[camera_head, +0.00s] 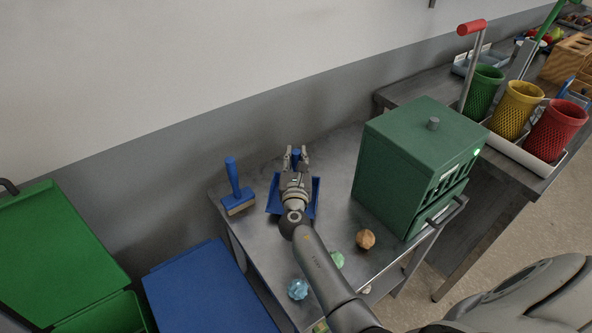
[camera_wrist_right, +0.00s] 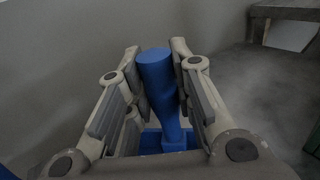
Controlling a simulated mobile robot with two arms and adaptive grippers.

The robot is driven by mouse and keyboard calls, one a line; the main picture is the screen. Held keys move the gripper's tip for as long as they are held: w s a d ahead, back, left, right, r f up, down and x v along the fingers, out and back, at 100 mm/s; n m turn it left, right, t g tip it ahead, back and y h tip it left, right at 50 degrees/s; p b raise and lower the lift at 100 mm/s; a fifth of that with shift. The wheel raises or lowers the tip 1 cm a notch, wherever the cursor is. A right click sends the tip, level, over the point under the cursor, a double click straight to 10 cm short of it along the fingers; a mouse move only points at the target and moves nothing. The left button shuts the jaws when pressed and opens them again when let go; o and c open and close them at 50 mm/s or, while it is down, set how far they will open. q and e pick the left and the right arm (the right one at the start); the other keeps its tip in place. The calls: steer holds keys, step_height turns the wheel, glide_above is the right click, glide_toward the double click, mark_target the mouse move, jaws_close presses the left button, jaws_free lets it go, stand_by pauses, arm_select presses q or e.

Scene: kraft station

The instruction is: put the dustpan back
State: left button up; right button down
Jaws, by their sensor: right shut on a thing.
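The blue dustpan (camera_head: 315,190) is on or just above the metal table near its back edge; I cannot tell if it touches. My right gripper (camera_head: 296,154) is shut on the dustpan's handle, and the arm covers much of the pan. In the right wrist view the blue handle (camera_wrist_right: 156,85) stands between the two fingers of the right gripper (camera_wrist_right: 160,75), with part of the pan below. A blue hand brush (camera_head: 236,190) with pale bristles stands on the table to the left of the dustpan. My left gripper is not in view.
A green box machine (camera_head: 402,172) stands to the right on the metal table (camera_head: 335,155). Crumpled balls, blue (camera_head: 297,289), green (camera_head: 337,260) and brown (camera_head: 365,239), lie nearer. Blue (camera_head: 205,290) and green (camera_head: 60,245) bins stand left. The wall is close behind.

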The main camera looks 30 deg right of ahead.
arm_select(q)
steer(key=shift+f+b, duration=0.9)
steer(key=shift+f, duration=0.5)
arm_select(e)
steer(key=shift+f, duration=1.4)
steer(key=shift+f, duration=0.1)
steer(key=c, duration=1.3)
jaws_free()
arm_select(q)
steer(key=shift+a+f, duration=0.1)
arm_select(e)
steer(key=shift+o, duration=0.2)
steer(key=shift+s+a, duration=0.15)
arm_select(q)
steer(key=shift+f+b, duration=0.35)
steer(key=shift+b, duration=0.05)
arm_select(e)
steer(key=v, duration=1.1)
steer(key=shift+s+a, duration=0.15)
steer(key=shift+s, duration=0.15)
